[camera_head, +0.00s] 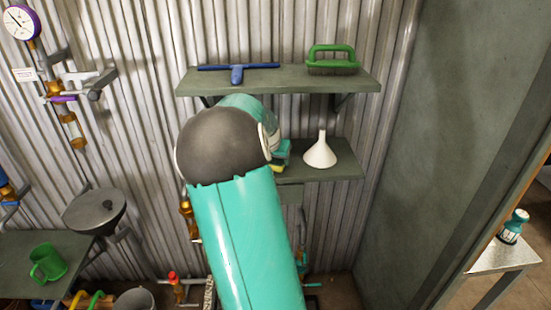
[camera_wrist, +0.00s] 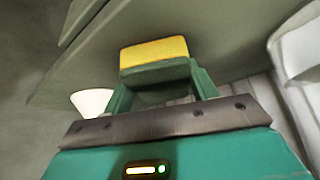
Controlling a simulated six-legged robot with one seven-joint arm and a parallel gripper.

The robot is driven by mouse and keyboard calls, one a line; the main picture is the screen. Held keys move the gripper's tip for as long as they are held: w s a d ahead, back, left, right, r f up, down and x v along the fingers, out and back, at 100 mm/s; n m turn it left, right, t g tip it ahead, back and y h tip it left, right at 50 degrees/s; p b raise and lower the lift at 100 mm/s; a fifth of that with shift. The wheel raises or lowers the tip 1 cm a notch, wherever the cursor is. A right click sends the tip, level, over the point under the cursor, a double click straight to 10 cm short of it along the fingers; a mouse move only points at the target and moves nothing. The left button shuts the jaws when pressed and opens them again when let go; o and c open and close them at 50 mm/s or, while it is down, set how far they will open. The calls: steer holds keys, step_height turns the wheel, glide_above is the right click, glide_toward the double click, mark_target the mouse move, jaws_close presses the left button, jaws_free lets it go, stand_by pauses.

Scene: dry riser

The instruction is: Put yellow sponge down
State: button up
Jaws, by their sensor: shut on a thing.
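The yellow sponge (camera_wrist: 155,52) shows in the wrist view, with a yellow face and a dark green face. My gripper (camera_wrist: 162,78) is shut on it, with a green finger at each side. In the head view my arm hides most of the gripper, and only a small yellow part of the sponge (camera_head: 278,168) shows at the lower shelf (camera_head: 345,170), left of the white funnel (camera_head: 320,153). In the wrist view a grey-green board lies close behind the sponge. I cannot tell whether the sponge touches the shelf.
The upper shelf (camera_head: 290,80) is above my gripper and holds a blue squeegee (camera_head: 237,73) and a green-handled brush (camera_head: 332,60). The white funnel also shows in the wrist view (camera_wrist: 92,101), left of the gripper. Corrugated wall (camera_head: 230,30) stands behind the shelves.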

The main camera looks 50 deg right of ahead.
steer(key=o, duration=1)
steer(key=shift+s+a+f, duration=0.1)
steer(key=shift+a+f, duration=0.05)
steer(key=shift+f, duration=0.55)
steer(key=shift+o, duration=0.2)
steer(key=shift+s, duration=0.2)
steer(key=shift+d+r, duration=0.25)
steer(key=w+d+v, duration=0.1)
steer(key=v, duration=1.2)
steer(key=s+a+r+n+t+y, duration=0.15)
steer(key=a+n, duration=0.25)
steer(key=a, duration=1)
steer(key=s+a+r+n+t+y, duration=0.1)
steer(key=a+n+y, duration=0.2)
steer(key=a, duration=1)
steer(key=s+a+f+n, duration=0.1)
steer(key=s+a+n, duration=0.2)
steer(key=s+a, duration=0.2)
steer(key=s+a+f+n+y, duration=0.1)
steer(key=s+a+n, duration=0.3)
steer(key=a, duration=0.7)
steer(key=shift+s+f+t, duration=0.45)
